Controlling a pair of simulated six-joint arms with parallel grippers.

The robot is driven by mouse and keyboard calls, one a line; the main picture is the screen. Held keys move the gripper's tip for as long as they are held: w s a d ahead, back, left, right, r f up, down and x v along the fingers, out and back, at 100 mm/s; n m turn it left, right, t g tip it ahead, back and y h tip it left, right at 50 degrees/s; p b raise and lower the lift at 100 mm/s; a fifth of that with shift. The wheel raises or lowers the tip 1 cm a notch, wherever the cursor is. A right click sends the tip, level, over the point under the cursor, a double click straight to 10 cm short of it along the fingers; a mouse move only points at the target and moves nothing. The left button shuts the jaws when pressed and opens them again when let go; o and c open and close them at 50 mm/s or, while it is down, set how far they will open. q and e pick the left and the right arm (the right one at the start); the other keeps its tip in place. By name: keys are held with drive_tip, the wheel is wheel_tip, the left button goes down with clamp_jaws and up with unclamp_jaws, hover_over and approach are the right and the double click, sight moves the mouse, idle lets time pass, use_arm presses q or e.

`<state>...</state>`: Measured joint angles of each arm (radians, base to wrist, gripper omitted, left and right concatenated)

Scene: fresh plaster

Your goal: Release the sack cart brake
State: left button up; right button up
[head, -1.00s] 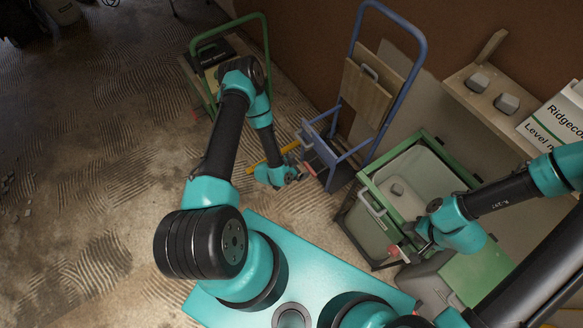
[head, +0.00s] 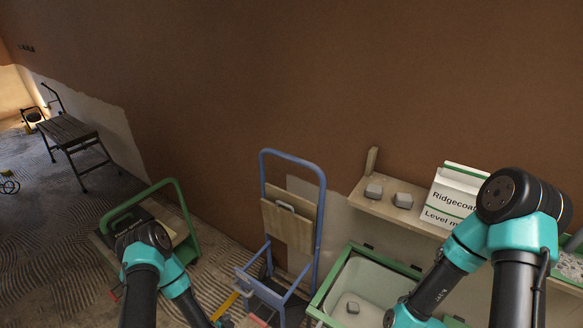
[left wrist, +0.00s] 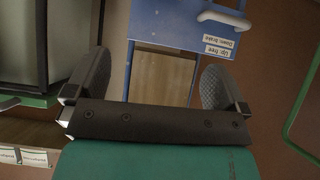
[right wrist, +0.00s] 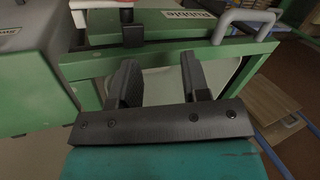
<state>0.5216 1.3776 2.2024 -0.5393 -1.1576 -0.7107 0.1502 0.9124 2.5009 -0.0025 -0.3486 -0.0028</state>
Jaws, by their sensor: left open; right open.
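The blue sack cart (head: 320,210) stands against the brown wall in the head view, with a wooden board (head: 288,227) on it. A pale bar handle (left wrist: 224,18) sits beside the label. My left gripper (left wrist: 157,88) is open and empty in front of the panel; contact cannot be told. My right gripper (right wrist: 158,85) is open and empty, by the green-framed bin marked "Rubble" (right wrist: 155,27); the head view does not show its fingertips.
The green-framed bin (head: 333,277) stands right of the cart. A shelf (head: 375,203) holds grey blocks and a Ridgecoat box (head: 452,198). A green-framed cart (head: 187,220) stands left, a work platform (head: 66,130) farther back. Floor between them is clear.

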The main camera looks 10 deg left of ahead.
use_arm(q)
drive_tip(key=s+d+r+n+g, duration=0.2)
drive_tip(key=s+r+n+g, duration=0.1)
drive_tip(key=r, duration=0.5)
drive_tip(key=s+d+r+n+g+y, duration=0.1)
drive_tip(key=s+r+n+g, duration=0.3)
drive_tip(key=r, duration=0.5)
drive_tip(key=shift+s+d+r+g, duration=0.25)
drive_tip(key=shift+s+d+g, duration=0.15)
drive_tip(key=shift+s+g, duration=0.5)
drive_tip(key=w+a+f+m+t+h, duration=0.1)
drive_tip(key=w+a+f+m+t, duration=0.1)
drive_tip(key=w+f, duration=0.35)
drive_tip(key=w+a+f+m+t, duration=0.1)
drive_tip(key=w+a+f+t, duration=0.15)
drive_tip(key=f, duration=0.55)
drive_tip(key=w+a+f+m+t+h, duration=0.1)
drive_tip(key=w+f+m+t, duration=0.15)
drive_tip(key=f, duration=0.45)
drive_tip(key=s+f+m+t+h, duration=0.1)
drive_tip(key=s+f+t+h, duration=0.1)
drive_tip(key=s+f+t, duration=0.3)
wheel_tip(320, 180, down, 6)
drive_tip(key=t, duration=0.3)
drive_tip(key=shift+s+a+r+m, duration=0.15)
drive_tip(key=shift+s+a+m, duration=0.15)
drive_tip(key=shift+s+m, duration=0.1)
